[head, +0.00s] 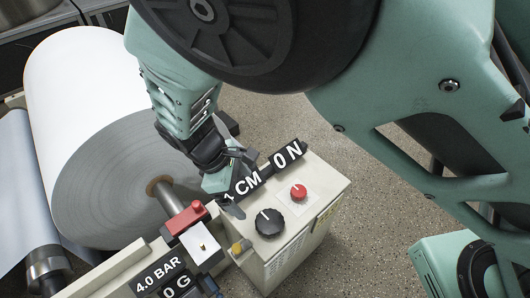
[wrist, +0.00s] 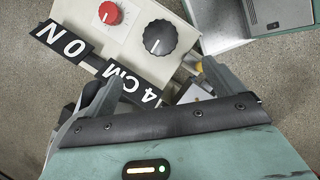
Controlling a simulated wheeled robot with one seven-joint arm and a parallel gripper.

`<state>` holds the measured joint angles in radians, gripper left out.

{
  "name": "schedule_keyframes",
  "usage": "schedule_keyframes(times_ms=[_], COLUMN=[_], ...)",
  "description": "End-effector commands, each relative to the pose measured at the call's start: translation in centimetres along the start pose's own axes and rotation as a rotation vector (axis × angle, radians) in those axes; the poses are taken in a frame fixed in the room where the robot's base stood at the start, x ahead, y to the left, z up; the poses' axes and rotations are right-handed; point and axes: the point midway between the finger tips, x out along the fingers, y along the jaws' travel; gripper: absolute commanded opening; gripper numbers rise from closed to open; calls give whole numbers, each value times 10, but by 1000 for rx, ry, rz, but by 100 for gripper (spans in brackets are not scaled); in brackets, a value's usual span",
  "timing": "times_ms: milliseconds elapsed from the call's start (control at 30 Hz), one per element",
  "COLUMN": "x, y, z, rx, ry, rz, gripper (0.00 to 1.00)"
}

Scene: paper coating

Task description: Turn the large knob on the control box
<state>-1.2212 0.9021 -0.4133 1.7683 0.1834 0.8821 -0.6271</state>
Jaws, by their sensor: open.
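The control box (head: 300,238) is a cream box with a large black knob (head: 269,222) and a smaller red knob (head: 298,191) on its top. In the wrist view the large black knob (wrist: 160,37) has a white pointer line, and the red knob (wrist: 110,13) sits to its left. My gripper (head: 236,188) is at the box's far edge, behind the large knob and apart from it. In the wrist view my gripper (wrist: 155,85) is open, its two fingers spread with the black knob beyond them. Nothing is held between the fingers.
Black label plates reading "CM" (wrist: 125,77) and "ON" (wrist: 62,42) stand along the box's edge by my fingers. A large paper roll (head: 85,140) is at left. A red part (head: 185,219) and a yellow button (head: 238,248) lie left of the knob.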

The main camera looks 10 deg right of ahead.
Motion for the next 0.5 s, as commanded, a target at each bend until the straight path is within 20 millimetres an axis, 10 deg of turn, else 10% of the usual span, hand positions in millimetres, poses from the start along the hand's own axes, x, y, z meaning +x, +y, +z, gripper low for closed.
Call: schedule_keyframes(times_ms=[500], x=[107], y=[0], z=[2], rx=[4], ry=[-5], rz=[-2], gripper=[93])
